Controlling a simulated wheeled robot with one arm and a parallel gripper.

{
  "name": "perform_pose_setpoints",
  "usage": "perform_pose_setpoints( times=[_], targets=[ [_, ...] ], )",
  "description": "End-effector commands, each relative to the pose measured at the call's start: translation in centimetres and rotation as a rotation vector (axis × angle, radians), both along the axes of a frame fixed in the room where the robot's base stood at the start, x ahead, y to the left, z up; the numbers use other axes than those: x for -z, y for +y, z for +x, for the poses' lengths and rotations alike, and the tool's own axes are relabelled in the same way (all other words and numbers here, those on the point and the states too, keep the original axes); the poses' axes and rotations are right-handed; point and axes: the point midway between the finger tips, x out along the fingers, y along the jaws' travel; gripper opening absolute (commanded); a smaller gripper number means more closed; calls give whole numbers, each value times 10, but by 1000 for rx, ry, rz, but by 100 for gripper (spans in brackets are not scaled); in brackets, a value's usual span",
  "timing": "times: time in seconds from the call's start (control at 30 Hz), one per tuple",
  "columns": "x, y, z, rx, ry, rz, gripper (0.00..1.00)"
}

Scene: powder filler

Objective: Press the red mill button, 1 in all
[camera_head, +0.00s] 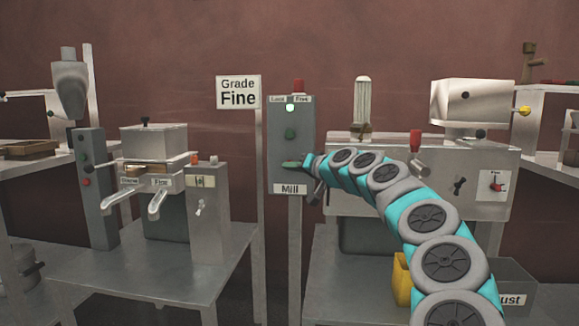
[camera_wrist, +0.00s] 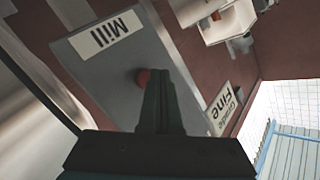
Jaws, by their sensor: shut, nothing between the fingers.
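The grey mill panel (camera_head: 279,151) stands upright in the middle of the head view, with a "Mill" label (camera_head: 290,188) at its bottom. My gripper (camera_head: 291,164) is in front of the panel's lower part and hides the red button there. In the wrist view, which is turned, the red mill button (camera_wrist: 142,77) shows just beside the tip of my shut gripper (camera_wrist: 158,72). The fingers hide part of it. I cannot tell whether they touch it. The fingers hold nothing.
The panel also bears a lit lamp (camera_head: 290,107) and a green button (camera_head: 290,133) above my gripper. A "Grade Fine" sign (camera_head: 238,92) stands to its left. A metal machine (camera_head: 440,155) with a red-topped handle (camera_head: 415,140) is close to its right, behind my arm.

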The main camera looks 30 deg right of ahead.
Motion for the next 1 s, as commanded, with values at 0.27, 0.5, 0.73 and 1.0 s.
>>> perform_pose_setpoints(
  times=[0.27, 0.5, 0.73, 1.0],
  targets=[
    [0, 0, 0, 0, 0, 0, 0],
    [0, 0, 0, 0, 0, 0, 0],
    [1, -1, 2, -1, 1, 0, 0],
    [0, -5, 7, 1, 1, 0, 0]
  ],
)
